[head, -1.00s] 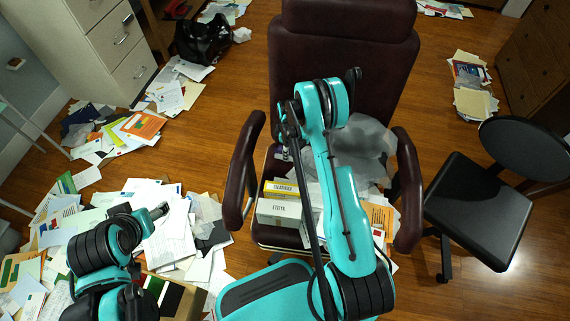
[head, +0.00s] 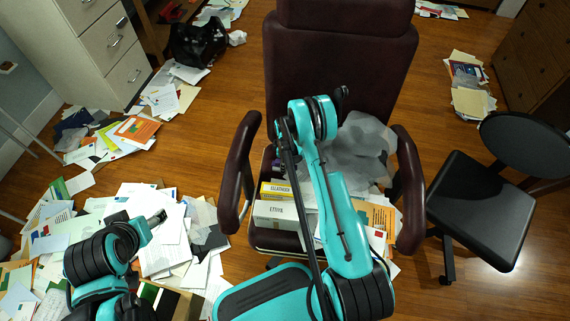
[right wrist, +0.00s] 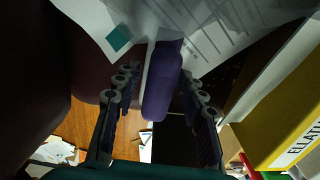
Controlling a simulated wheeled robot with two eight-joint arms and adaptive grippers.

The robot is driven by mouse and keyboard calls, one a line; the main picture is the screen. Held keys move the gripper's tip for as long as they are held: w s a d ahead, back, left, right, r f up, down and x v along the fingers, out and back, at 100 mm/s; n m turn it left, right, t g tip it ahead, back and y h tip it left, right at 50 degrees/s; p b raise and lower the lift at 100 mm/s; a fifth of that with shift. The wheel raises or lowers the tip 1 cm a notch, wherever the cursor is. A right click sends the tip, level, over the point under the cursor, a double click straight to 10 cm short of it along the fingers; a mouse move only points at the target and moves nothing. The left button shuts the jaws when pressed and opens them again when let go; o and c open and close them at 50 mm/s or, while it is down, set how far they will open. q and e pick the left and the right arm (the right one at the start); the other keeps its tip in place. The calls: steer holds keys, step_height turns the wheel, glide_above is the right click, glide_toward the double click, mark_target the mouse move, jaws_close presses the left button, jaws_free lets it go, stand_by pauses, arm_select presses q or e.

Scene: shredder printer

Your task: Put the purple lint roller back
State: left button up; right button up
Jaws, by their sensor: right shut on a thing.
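The purple lint roller (right wrist: 162,80) is between the fingers of my right gripper (right wrist: 158,95) in the right wrist view, and the gripper is shut on it. White paper lies against its upper end. In the head view a small purple patch (head: 277,164) shows just left of my right arm, over the chair seat; my arm hides most of the right gripper there. My left gripper (head: 157,217) is over the papers on the floor at lower left; its fingers are too small to judge.
The dark red office chair (head: 340,60) holds yellow and white boxes (head: 280,212), papers and a crumpled translucent bag (head: 360,148). The yellow box (right wrist: 292,115) is close at right in the wrist view. A black chair (head: 480,210) stands at right. Papers litter the floor.

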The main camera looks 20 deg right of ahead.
steer(key=o, duration=1.1)
steer(key=s+a+r+m+t+p, duration=0.2)
steer(key=s+a+r, duration=0.1)
steer(key=r, duration=1.5)
steer(key=s+a+r+m+t+p, duration=0.1)
steer(key=s+a+r+m+p, duration=0.1)
steer(key=r, duration=1.6)
steer(key=s+a+r+m+t, duration=0.1)
steer(key=s+a+r+m, duration=0.1)
steer(key=s, duration=0.4)
steer(key=s+a+r+m+t, duration=0.1)
steer(key=s+a+r+m, duration=0.1)
steer(key=s+r, duration=0.2)
steer(key=s+a+r+m+t, duration=0.2)
steer(key=s+r, duration=0.1)
steer(key=s, duration=0.6)
steer(key=shift+m, duration=0.3)
